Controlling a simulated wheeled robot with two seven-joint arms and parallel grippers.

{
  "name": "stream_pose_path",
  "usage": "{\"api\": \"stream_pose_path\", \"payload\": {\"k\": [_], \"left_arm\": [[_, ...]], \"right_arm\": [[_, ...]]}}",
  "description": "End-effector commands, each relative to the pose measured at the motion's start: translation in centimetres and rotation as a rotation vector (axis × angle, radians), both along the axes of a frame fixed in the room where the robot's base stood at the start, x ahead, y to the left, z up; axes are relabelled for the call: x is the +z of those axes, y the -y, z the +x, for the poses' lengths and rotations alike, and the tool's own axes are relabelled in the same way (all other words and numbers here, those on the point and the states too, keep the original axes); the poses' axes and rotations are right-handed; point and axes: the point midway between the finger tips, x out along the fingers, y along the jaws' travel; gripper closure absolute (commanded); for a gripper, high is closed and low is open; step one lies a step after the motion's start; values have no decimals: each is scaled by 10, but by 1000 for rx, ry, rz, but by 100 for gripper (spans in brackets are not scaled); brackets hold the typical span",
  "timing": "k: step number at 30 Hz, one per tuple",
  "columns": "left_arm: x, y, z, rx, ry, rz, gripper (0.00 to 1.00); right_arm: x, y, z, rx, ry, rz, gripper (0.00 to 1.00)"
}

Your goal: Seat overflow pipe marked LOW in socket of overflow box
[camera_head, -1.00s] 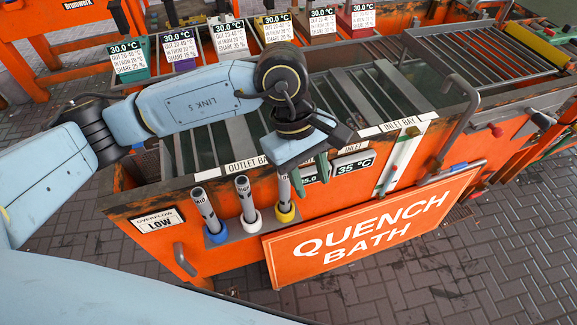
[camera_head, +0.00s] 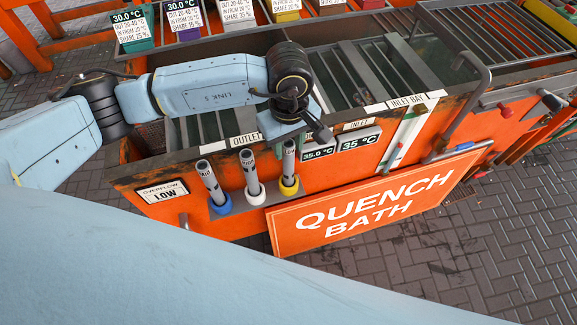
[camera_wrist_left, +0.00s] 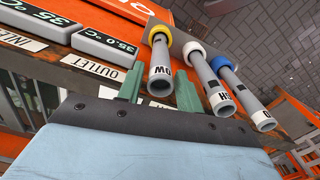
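The pipe with the yellow collar (camera_head: 289,163) stands upright in the rack at the tank's front. In the left wrist view this pipe (camera_wrist_left: 161,72) shows the letters OW, the rest of its marking being hidden. My left gripper (camera_head: 290,143) is at its top end. In the wrist view, the green fingers of my left gripper (camera_wrist_left: 159,91) stand apart, one on each side of the pipe, with gaps. The OVERFLOW LOW plate (camera_head: 162,191) is at the tank's left front. I cannot make out the overflow box's socket; my left arm covers much of that corner. My right gripper is out of view.
A white-collared pipe (camera_head: 251,175) and a blue-collared pipe (camera_head: 212,184) stand close by in the same rack. The orange QUENCH BATH sign (camera_head: 375,203) juts out at the right. Temperature displays (camera_head: 358,142) sit on the rim just right of the gripper. Slatted bays lie behind.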

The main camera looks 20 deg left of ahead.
Motion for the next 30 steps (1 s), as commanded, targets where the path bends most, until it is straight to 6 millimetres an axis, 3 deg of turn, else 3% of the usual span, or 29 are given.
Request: {"api": "stream_pose_path", "payload": {"k": [6,13,22,30], "left_arm": [[-34,0,-1,2,-3,0,64],[-37,0,0,0,0,-1,64],[-36,0,0,0,-1,-1,100],[-36,0,0,0,0,-1,100]], "right_arm": [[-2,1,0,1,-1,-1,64],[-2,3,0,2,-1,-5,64],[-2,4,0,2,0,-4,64],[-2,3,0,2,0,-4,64]]}}
